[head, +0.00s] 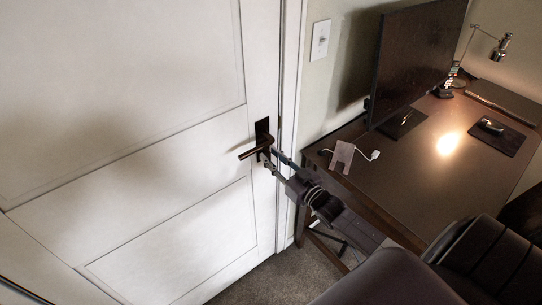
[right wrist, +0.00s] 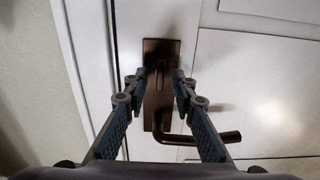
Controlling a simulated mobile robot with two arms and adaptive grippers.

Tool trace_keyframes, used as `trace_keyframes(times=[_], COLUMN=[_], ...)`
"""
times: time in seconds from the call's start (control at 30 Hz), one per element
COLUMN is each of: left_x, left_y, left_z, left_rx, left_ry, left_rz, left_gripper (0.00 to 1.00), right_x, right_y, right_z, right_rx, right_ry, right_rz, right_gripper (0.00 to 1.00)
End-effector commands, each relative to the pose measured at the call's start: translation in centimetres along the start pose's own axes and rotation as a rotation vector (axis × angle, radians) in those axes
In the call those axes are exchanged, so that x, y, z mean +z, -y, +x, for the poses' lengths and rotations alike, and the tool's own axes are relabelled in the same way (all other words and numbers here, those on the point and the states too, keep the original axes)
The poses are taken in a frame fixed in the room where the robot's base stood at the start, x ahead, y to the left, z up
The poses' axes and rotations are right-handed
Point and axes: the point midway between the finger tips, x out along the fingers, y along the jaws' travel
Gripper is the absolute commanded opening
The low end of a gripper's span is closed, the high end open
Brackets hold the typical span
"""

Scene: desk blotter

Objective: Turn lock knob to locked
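The white door (head: 150,110) carries a dark bronze lock plate (head: 262,128) with a lever handle (head: 250,153) that points left in the head view. In the right wrist view the plate (right wrist: 160,110) is seen close up, with the lever (right wrist: 205,138) near its lower end, pointing right. My right gripper (head: 267,160) is at the plate, beside the lever. Its fingertips (right wrist: 161,78) are apart, one on either side of a small lock knob (right wrist: 160,72). Whether they touch the knob I cannot tell. The knob is hard to make out in the head view. My left gripper is not in view.
Right of the door are the frame and a wall with a light switch (head: 320,40). A dark desk (head: 420,165) with a monitor (head: 415,60), a lamp (head: 500,45) and a mouse on a pad (head: 495,137) stands at the right. Carpet (head: 270,280) shows below the door.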

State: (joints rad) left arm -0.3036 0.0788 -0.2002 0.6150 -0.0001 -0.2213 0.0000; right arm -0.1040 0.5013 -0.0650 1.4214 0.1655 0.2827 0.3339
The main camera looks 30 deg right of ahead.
Motion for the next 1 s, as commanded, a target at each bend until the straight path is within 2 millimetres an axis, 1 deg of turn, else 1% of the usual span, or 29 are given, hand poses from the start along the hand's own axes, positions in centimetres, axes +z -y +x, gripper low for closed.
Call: trace_keyframes(times=[0.17,0.37,0.6,1.0], left_x=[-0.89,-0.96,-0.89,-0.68], left_y=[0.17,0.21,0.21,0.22], left_z=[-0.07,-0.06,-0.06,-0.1], left_rx=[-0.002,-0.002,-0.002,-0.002], left_ry=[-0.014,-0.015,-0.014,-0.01], left_rz=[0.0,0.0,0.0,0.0], left_gripper=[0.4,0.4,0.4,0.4], right_x=[0.02,0.05,0.04,0.02], right_y=[0.03,0.03,0.02,0.0], right_z=[0.65,0.64,0.63,0.62], right_rx=[0.0,0.0,0.0,0.0], right_ry=[0.001,0.001,0.001,0.001], right_rz=[0.0,0.0,0.0,0.025], right_gripper=[0.25,0.25,0.0,0.0])
